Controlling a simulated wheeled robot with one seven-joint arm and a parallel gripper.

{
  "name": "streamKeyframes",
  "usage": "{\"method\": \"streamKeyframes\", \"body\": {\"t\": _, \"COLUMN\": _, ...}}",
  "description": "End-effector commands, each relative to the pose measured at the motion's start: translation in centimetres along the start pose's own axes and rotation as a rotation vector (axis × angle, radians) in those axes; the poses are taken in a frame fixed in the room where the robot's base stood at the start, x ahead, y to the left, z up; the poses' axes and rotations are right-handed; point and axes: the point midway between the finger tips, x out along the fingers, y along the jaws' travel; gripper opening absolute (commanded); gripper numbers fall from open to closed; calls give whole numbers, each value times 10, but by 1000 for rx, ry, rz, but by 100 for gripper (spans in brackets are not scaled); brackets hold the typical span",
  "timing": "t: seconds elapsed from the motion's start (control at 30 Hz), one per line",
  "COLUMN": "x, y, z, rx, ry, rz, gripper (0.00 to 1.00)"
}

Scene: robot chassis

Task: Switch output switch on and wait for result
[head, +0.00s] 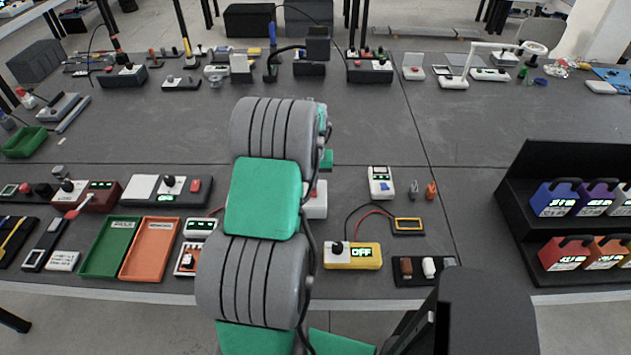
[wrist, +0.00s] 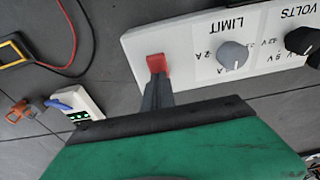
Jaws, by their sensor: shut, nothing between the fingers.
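A white panel (wrist: 190,55) with the labels LIMIT and VOLTS appears upside down in the wrist view. A red switch (wrist: 156,63) sits near its left end, and I take this for the output switch. My gripper (wrist: 157,84) is shut and empty, with its fingertips right at the red switch. I cannot tell whether they touch it. In the head view, part of a white box (head: 316,202) shows beside my arm, likely the same device. My gripper is hidden behind my arm there.
A yellow box (head: 352,256) reading OFF is wired to a yellow-framed meter (head: 408,224). A white meter (head: 381,183) stands behind them. A grey knob (wrist: 232,54) and a black knob (wrist: 302,41) are right of the switch. A black rack (head: 570,165) stands at the right.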

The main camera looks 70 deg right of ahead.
Motion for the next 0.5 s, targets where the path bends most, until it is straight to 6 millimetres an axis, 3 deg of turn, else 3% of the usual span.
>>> {"method": "streamKeyframes", "body": {"t": 0.27, "x": 1, "y": 0, "z": 19, "rx": 0, "ry": -16, "rz": -3, "gripper": 0}}
{"method": "streamKeyframes", "body": {"t": 0.5, "x": 1, "y": 1, "z": 20, "rx": 2, "ry": -14, "rz": -3, "gripper": 0}}
